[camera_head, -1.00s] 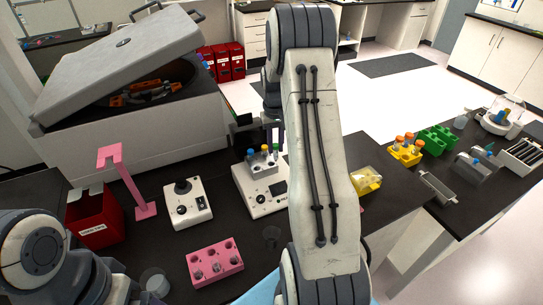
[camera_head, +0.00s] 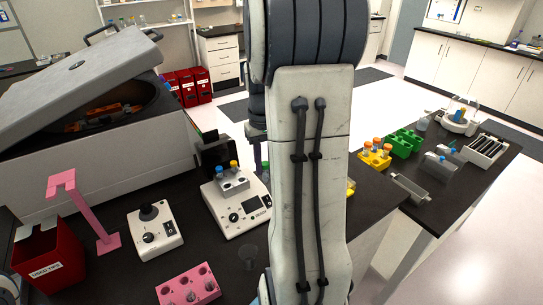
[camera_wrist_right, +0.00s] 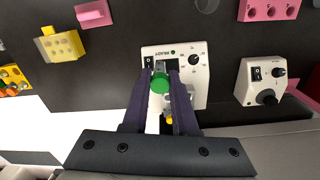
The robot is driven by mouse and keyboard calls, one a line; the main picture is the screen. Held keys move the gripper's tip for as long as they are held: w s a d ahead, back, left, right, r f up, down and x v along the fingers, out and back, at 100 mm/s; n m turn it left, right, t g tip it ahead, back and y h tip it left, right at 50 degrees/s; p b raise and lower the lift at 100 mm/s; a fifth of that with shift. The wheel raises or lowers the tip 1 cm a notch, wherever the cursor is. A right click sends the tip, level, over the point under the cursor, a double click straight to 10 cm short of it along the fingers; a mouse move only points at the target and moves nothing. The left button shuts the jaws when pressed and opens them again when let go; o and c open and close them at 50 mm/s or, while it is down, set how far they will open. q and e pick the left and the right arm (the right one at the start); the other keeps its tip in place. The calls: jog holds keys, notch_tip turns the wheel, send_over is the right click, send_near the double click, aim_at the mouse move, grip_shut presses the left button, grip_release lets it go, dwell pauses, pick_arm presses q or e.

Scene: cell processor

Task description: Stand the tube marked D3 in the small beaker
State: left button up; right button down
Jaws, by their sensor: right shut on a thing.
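A tube with a green cap (camera_wrist_right: 160,84) is between the fingers of my right gripper (camera_wrist_right: 162,68) in the right wrist view. The gripper is shut on it above the white device. Its green cap also shows in the head view (camera_head: 265,166), partly behind my right arm. I cannot read any mark on the tube. A small clear beaker (camera_head: 248,257) stands empty on the dark bench, to the right of the pink rack. Its round rim shows at the top edge of the wrist view (camera_wrist_right: 207,5). My left gripper is out of view.
The white device (camera_head: 222,216) carries a grey block (camera_head: 233,182) with blue- and yellow-capped tubes. A pink rack (camera_head: 188,287), a joystick box (camera_head: 155,232), a pink stand (camera_head: 85,215) and a red bin (camera_head: 50,257) are to the left. My right arm hides the bench behind it.

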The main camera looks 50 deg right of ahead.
jog(key=s+a+f+b, duration=0.2)
jog(key=a+f, duration=0.2)
jog(key=a, duration=0.2)
jog(key=s+a+f+b, duration=0.3)
jog(key=a+f, duration=0.1)
jog(key=a, duration=0.2)
jog(key=shift+s+a+b, duration=0.2)
jog(key=shift+a+b, duration=0.1)
jog(key=shift+f, duration=0.1)
jog(key=shift+f+b, duration=2)
jog(key=shift+f, duration=0.55)
jog(key=shift+f+b, duration=1.3)
jog(key=shift+f, duration=0.45)
jog(key=c, duration=0.6)
grip_release()
